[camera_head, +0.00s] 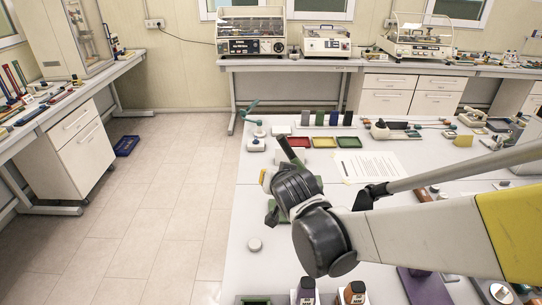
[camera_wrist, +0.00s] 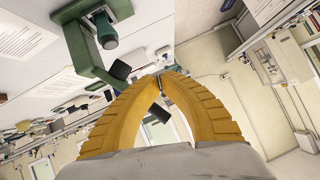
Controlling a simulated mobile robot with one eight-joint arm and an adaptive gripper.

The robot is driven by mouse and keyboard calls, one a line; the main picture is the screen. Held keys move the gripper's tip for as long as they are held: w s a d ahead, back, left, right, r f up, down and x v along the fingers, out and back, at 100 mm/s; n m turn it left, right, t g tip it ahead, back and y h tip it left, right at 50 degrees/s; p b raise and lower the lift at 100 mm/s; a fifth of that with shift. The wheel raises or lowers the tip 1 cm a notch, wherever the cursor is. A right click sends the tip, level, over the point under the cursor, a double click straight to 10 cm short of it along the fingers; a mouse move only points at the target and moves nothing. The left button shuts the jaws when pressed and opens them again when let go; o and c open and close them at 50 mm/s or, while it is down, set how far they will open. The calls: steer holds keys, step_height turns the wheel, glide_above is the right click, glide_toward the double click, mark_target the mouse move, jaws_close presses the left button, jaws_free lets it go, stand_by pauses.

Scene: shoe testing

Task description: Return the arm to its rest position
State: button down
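My arm reaches in from the right edge of the head view, over the table (camera_head: 225,250). My gripper (camera_head: 264,178) is at the end of the dark wrist joints, above the table's left part; only a bit of yellow finger shows there. In the wrist view the two yellow fingers of my gripper (camera_wrist: 161,76) curve together and meet at the tips. No held thing shows between the tips. A dark block (camera_wrist: 158,113) shows through the gap behind them, apart from the tips as far as I can tell.
A green stand (camera_wrist: 82,45) is near the fingers in the wrist view. Red (camera_head: 299,142) and yellow (camera_head: 324,142) trays, a paper sheet (camera_head: 368,166) and small bottles (camera_head: 306,292) are on the table. The floor (camera_head: 165,200) to the left is mostly clear.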

steer(key=s+d+f+g+b, duration=0.1)
steer(key=s+d+f+b, duration=0.1)
steer(key=s+d, duration=0.4)
steer(key=s+d+f+n+g+h+b, duration=0.1)
steer(key=s+d+f+b, duration=0.1)
steer(key=s+d, duration=0.3)
steer(key=s+d+f+g+h+b, duration=0.1)
steer(key=s+d, duration=0.5)
steer(key=s, duration=0.6)
steer(key=shift+s+d+f+n+g+b, duration=0.3)
steer(key=shift+f+g+b, duration=0.3)
steer(key=shift+b, duration=0.6)
